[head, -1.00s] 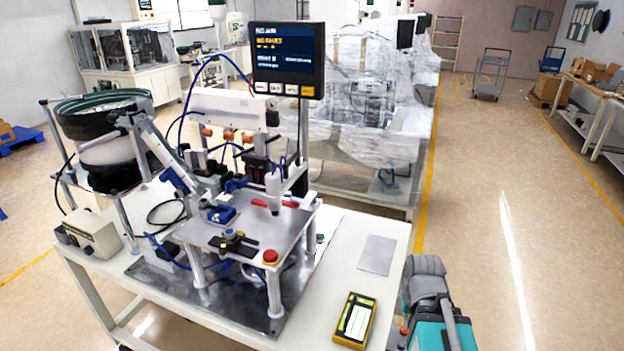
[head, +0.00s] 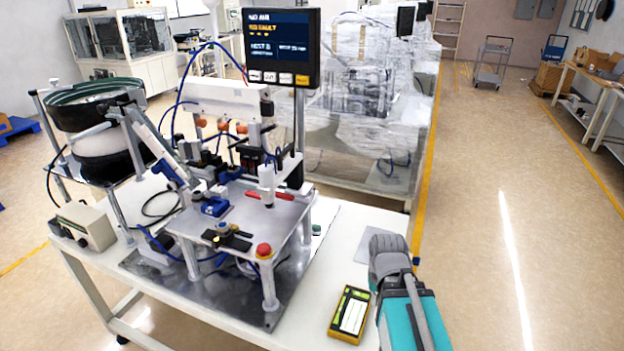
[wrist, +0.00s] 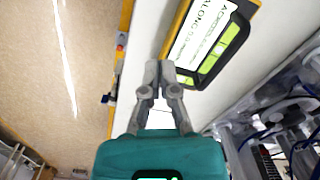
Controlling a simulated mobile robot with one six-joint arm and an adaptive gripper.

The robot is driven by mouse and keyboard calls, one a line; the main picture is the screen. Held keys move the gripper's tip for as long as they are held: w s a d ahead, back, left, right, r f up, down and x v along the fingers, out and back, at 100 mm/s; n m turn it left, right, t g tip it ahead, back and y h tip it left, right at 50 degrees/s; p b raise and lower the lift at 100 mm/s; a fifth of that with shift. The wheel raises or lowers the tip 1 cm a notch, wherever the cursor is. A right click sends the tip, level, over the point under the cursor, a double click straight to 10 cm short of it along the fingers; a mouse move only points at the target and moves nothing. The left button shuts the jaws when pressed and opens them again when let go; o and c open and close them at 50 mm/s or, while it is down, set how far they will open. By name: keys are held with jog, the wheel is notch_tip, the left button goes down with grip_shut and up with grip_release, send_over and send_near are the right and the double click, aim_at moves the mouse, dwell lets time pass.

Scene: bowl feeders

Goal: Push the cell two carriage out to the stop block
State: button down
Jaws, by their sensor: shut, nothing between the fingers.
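The metal assembly station (head: 285,213) stands on the white bench. A blue block part (head: 214,206) and a dark slide-like part with a blue knob (head: 228,238) sit on its top plate. I cannot tell which part is the cell two carriage or the stop block. My gripper (head: 386,243) is at the bench's right edge, to the right of the station and apart from it. In the wrist view my gripper (wrist: 161,68) has its grey fingers together, empty, close to the yellow-edged handheld device (wrist: 212,45).
The yellow handheld device (head: 349,314) lies on the bench (head: 300,320) front right. A red button (head: 264,250) stands at the plate's front corner. A monitor (head: 280,48) stands behind, above the station. A bowl feeder (head: 95,105) is at left. Open floor lies right.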

aim_at(301, 177)
jog(key=w+a+r+m+t+y, duration=0.1)
jog(key=w+a+r+y, duration=0.25)
jog(key=w, duration=0.25)
jog(key=w+a+r+m+t+y, duration=0.1)
jog(key=w+a+r+y, duration=0.1)
jog(key=w+a+y, duration=0.4)
jog(key=w+d+r+m+t+y, duration=0.1)
jog(key=w+d+r+t+y, duration=0.1)
jog(key=w+r, duration=0.4)
jog(key=w+d+r+m+t+y, duration=0.1)
jog(key=w+d+r+t+y, duration=0.1)
jog(key=w+r+y, duration=0.3)
notch_tip(301, 177, up, 2)
jog(key=shift+w+d+t, duration=0.3)
jog(key=shift+w+t, duration=0.1)
jog(key=shift+w, duration=0.2)
jog(key=shift+a, duration=0.1)
jog(key=x, duration=1.4)
